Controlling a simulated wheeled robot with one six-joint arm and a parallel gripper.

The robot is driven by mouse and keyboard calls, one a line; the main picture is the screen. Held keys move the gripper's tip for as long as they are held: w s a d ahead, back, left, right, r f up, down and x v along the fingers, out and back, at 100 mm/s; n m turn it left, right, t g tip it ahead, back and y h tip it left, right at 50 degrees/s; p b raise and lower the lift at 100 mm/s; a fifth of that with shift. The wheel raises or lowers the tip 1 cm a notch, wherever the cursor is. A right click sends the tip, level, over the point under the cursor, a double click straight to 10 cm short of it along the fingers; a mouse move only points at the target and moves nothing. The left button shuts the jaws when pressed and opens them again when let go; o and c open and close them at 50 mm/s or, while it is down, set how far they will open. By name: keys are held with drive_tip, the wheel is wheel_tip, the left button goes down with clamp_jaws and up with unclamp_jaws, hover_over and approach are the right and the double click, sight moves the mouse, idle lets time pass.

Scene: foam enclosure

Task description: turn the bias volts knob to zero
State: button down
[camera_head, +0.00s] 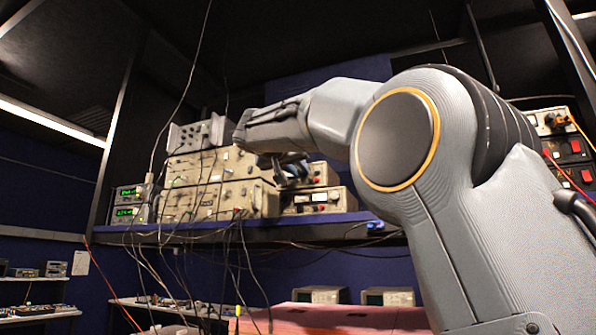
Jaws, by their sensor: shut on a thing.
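My gripper (288,168) shows only in part, as dark fingers below my grey wrist. It is at the front of the beige instrument stack (222,163) on the shelf, near its right end. It is shut on what I take to be the bias volts knob, which my fingers and wrist hide. I cannot read the panel labels or the knob's pointer at this size.
The stack stands on a blue-edged shelf (345,217) with cables hanging from it. Two small units with green displays (128,203) are at its left. A grey box (198,134) sits on top. More red-switched equipment (572,150) is at the far right, behind my arm.

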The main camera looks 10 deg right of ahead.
drive_tip(key=n+p, duration=0.6)
drive_tip(key=n, duration=1.5)
drive_tip(key=shift+r+g, duration=0.15)
drive_tip(key=shift+g, duration=0.15)
idle(0.4)
drive_tip(key=c, duration=1.9)
unclamp_jaws()
drive_tip(key=shift+o, duration=0.2)
drive_tip(key=shift+a, duration=0.1)
drive_tip(key=b+v, duration=0.2)
drive_tip(key=v, duration=0.5)
drive_tip(key=shift+s+a+b, duration=0.25)
drive_tip(key=shift+s+b, duration=0.05)
drive_tip(key=shift+b, duration=0.1)
